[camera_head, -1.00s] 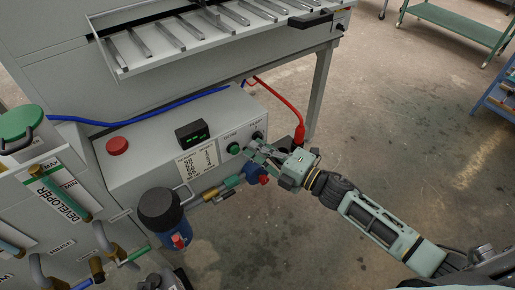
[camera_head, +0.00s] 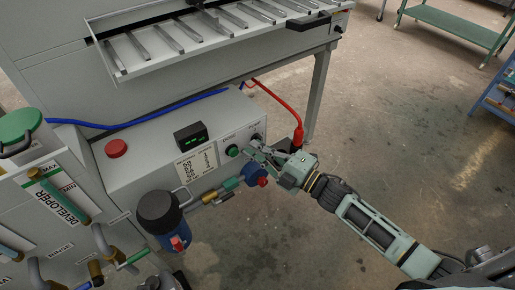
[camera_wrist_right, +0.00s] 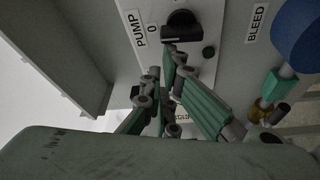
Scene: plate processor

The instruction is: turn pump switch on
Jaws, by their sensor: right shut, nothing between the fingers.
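The pump switch (camera_wrist_right: 182,27) is a black rotary knob on a pale plate marked PUMP and 0 in the right wrist view. In the head view the pump switch (camera_head: 256,138) is a small dark knob at the right end of the grey control box. My right gripper (camera_head: 254,151) is shut and empty just below the knob. In the wrist view the right gripper's fingertips (camera_wrist_right: 172,52) are together at the knob's lower edge; I cannot tell whether they touch it. My left gripper is not in view.
A green button (camera_head: 232,150), a display (camera_head: 190,136) and a red button (camera_head: 116,148) are on the control box (camera_head: 150,165). A blue filter with black cap (camera_head: 158,210) and pipes stand in front. A red hose (camera_head: 285,103) hangs behind my right gripper.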

